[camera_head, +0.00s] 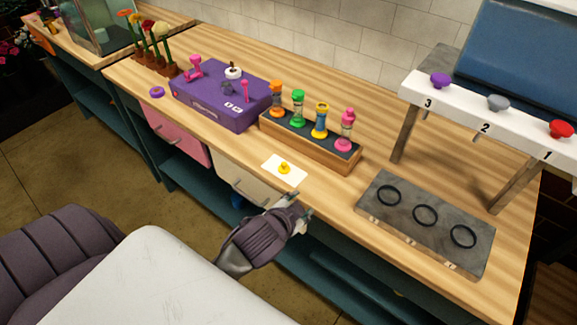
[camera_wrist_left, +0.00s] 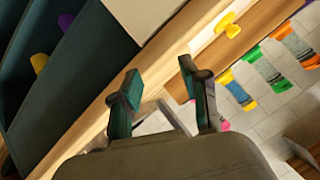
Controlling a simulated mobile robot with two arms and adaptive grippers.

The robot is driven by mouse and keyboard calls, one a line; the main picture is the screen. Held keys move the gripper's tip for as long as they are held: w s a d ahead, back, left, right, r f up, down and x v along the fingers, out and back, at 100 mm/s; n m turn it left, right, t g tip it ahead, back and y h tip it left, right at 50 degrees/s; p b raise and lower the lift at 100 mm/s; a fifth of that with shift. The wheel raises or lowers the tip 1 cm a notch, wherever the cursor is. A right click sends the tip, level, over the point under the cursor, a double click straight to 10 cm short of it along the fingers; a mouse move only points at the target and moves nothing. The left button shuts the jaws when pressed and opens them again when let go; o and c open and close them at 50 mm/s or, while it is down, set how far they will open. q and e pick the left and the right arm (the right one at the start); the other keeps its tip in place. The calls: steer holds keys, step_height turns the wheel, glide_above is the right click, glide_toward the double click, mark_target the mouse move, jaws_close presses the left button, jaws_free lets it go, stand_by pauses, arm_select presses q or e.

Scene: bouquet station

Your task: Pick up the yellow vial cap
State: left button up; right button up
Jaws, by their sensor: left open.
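The yellow vial cap (camera_head: 284,168) lies on a white card (camera_head: 271,174) near the front edge of the wooden counter. It also shows near the top of the left wrist view (camera_wrist_left: 228,25). My left gripper (camera_head: 299,205) is at the counter's front edge, nearer to me than the cap and slightly right of it. Its two fingers are apart with nothing between them, which also shows in the left wrist view (camera_wrist_left: 160,72). The cap is beyond the fingertips and is not touched. My right gripper is not in view.
A wooden rack (camera_head: 318,147) with several coloured vials stands behind the card. A purple box (camera_head: 215,112) is left of it. A grey block with three rings (camera_head: 405,233) and a white numbered stand (camera_head: 465,110) are to the right. Drawers lie below the counter edge.

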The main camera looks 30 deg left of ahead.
arm_select(q)
steer(key=w+d+r+m+t+h, duration=0.2)
steer(key=w+r+m+t, duration=0.5)
steer(key=r, duration=0.5)
steer(key=d+r+m+g+h, duration=0.7)
steer(key=d+r+m+h, duration=0.6)
steer(key=m+h, duration=0.65)
steer(key=m+g+y, duration=1)
steer(key=m+y, duration=0.4)
steer(key=y, duration=0.5)
glide_toward(284, 163)
steer(key=f+p, duration=0.2)
steer(key=shift+w+d+f, duration=0.15)
steer(key=shift+d+f, duration=0.2)
steer(key=shift+f, duration=0.6)
steer(key=shift+d+f+p, duration=0.1)
steer(key=shift+f+p, duration=0.2)
steer(key=shift+p, duration=0.2)
step_height(284, 163, down, 4)
steer(key=shift+w+r+p, duration=0.15)
steer(key=shift+p, duration=0.75)
steer(key=shift+w+f, duration=0.1)
steer(key=shift+f, duration=0.35)
steer(key=c, duration=0.8)
